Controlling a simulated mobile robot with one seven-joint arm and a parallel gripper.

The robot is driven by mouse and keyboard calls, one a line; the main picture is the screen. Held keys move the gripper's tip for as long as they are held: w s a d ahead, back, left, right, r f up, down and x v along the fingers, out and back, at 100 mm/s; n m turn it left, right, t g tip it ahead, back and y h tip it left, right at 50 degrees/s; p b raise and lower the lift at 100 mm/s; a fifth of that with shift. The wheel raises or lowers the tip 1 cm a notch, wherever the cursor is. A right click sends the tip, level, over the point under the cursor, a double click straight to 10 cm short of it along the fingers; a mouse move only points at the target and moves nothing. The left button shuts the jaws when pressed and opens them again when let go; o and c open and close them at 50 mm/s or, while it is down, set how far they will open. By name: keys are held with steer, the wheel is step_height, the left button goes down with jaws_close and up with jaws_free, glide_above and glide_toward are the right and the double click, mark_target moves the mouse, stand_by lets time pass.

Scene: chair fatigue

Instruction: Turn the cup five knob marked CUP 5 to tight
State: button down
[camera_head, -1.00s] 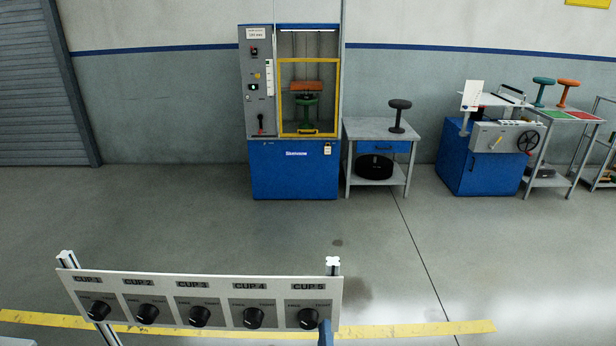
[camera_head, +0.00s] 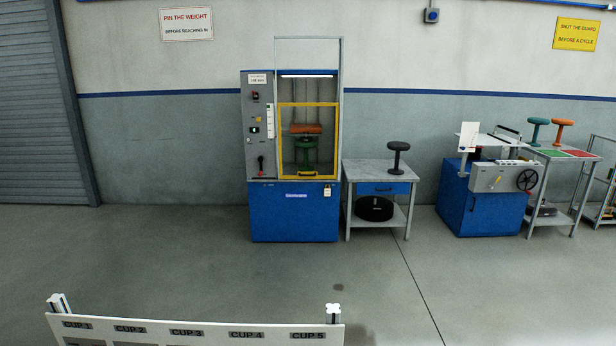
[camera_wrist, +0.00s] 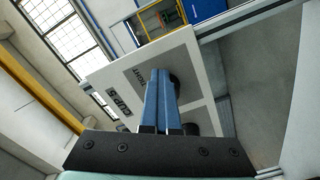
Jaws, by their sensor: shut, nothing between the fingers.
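The white panel (camera_head: 180,325) stands at the bottom of the head view, its CUP 5 label (camera_head: 307,335) at the right end. The knobs are below that frame's edge. In the wrist view the CUP 5 label (camera_wrist: 118,103) is left of my gripper (camera_wrist: 160,73). Its blue fingers are shut together, with nothing between them. A black knob (camera_wrist: 175,86) shows beside and partly behind the fingers. Whether the fingertips touch it I cannot tell. The knob's pointer is hidden.
A blue test machine (camera_head: 295,212) with a yellow guard stands against the back wall, beside a grey table (camera_head: 372,170). The floor between panel and machine is clear.

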steer(key=shift+a+f+b, duration=0.65)
steer(key=shift+b, duration=0.4)
steer(key=shift+a+f+b, duration=0.15)
steer(key=shift+a+b, duration=0.15)
steer(key=shift+b, duration=0.3)
steer(key=shift+w+a, duration=0.1)
steer(key=shift+d+f, duration=0.2)
steer(key=shift+f, duration=0.05)
steer(key=s, duration=0.6)
steer(key=shift+d+f, duration=0.25)
steer(key=shift+d, duration=0.05)
steer(key=shift+s, duration=0.1)
